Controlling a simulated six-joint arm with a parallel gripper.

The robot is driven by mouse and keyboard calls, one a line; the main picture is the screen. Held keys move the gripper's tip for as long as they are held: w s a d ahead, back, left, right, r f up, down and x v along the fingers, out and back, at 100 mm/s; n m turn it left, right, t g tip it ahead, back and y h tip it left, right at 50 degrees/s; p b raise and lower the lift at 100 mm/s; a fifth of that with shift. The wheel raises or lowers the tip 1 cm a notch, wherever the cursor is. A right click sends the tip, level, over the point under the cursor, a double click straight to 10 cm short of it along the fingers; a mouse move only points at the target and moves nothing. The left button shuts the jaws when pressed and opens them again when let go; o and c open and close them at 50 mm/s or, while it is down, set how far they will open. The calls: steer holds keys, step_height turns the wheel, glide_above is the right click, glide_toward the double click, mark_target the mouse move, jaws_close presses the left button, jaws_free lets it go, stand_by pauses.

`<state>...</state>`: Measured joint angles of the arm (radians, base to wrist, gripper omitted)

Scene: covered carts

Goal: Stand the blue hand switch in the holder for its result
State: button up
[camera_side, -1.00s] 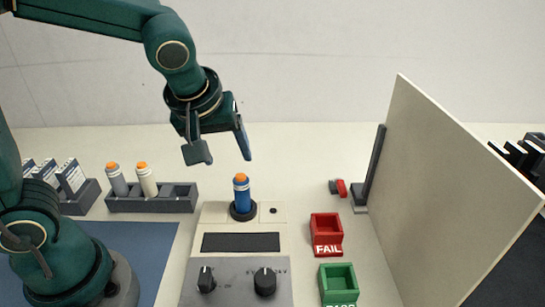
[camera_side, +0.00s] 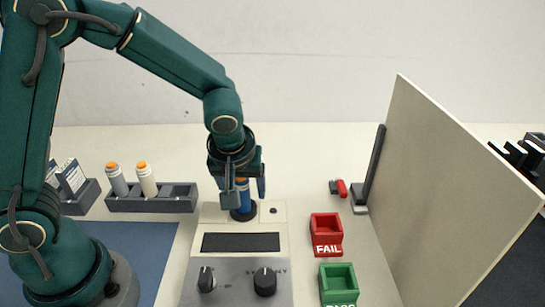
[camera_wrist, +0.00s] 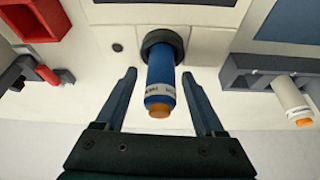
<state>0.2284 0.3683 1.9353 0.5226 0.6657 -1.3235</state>
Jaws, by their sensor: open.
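The blue hand switch (camera_side: 243,192) stands upright in the round dark socket (camera_side: 243,214) on the test box. It has an orange top, which shows in the wrist view, where the blue switch (camera_wrist: 160,84) lies between my fingers. My gripper (camera_side: 243,192) is lowered around it and open, with a finger on each side; in the wrist view my gripper (camera_wrist: 163,100) shows gaps on both sides. The red FAIL holder (camera_side: 327,232) and the green holder (camera_side: 338,281), its label partly cut off, stand empty to the right. The display (camera_side: 241,242) on the box looks dark and blank.
A grey rack (camera_side: 178,200) with a grey and a white switch stands at the left. A tall tilted board (camera_side: 450,190) rises at the right. A small red-handled part (camera_side: 341,188) lies before it. Two knobs (camera_side: 265,282) sit on the box front.

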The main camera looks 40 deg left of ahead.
jaws_close()
steer(key=shift+r, duration=0.1)
